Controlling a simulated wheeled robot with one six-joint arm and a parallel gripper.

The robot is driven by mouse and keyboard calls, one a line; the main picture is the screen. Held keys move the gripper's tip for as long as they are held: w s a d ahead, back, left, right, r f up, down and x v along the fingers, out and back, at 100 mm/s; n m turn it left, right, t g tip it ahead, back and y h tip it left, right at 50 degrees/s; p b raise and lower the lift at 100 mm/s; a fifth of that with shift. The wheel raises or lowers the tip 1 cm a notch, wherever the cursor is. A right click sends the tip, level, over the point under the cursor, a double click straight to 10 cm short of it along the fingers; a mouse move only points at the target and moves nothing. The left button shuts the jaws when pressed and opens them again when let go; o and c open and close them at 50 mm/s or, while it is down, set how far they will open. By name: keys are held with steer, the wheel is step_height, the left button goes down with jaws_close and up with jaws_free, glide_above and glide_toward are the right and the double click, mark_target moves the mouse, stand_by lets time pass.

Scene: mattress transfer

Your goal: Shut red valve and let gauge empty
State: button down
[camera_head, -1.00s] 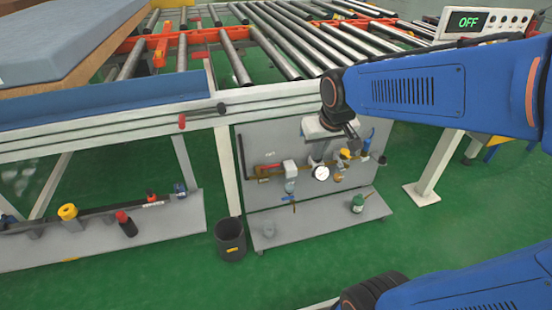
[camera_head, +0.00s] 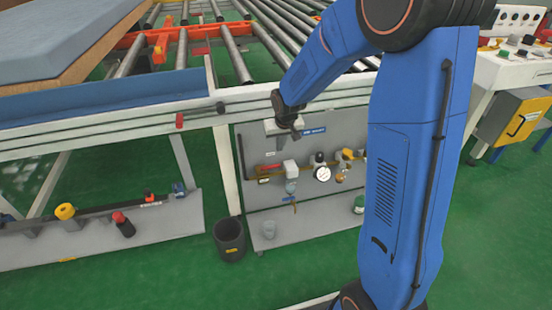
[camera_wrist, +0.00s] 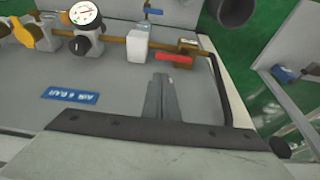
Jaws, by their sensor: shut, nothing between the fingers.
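The red valve (camera_wrist: 174,60) sits at the end of a brass pipe on a grey upright panel. Its red lever lies roughly along the pipe. My gripper (camera_wrist: 160,80) is shut and empty, its fingertips close to the red lever in the wrist view but apparently not touching it. In the head view my gripper (camera_head: 295,133) hangs before the upper part of the panel. The round white gauge (camera_wrist: 84,14) is farther along the pipe and also shows in the head view (camera_head: 322,174). Its needle is too small to read surely.
A white block fitting (camera_wrist: 140,46) sits beside the red valve, and a yellow handle (camera_wrist: 23,34) lies beyond the gauge. A blue label (camera_wrist: 70,95) is on the panel. The roller conveyor frame (camera_head: 110,132) runs above. A dark bin (camera_head: 229,240) stands below left.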

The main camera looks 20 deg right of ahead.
mark_target(270, 167)
steer(key=w+x, duration=0.1)
steer(key=x, duration=1.1)
steer(key=shift+a, duration=0.15)
steer(key=shift+r, duration=0.1)
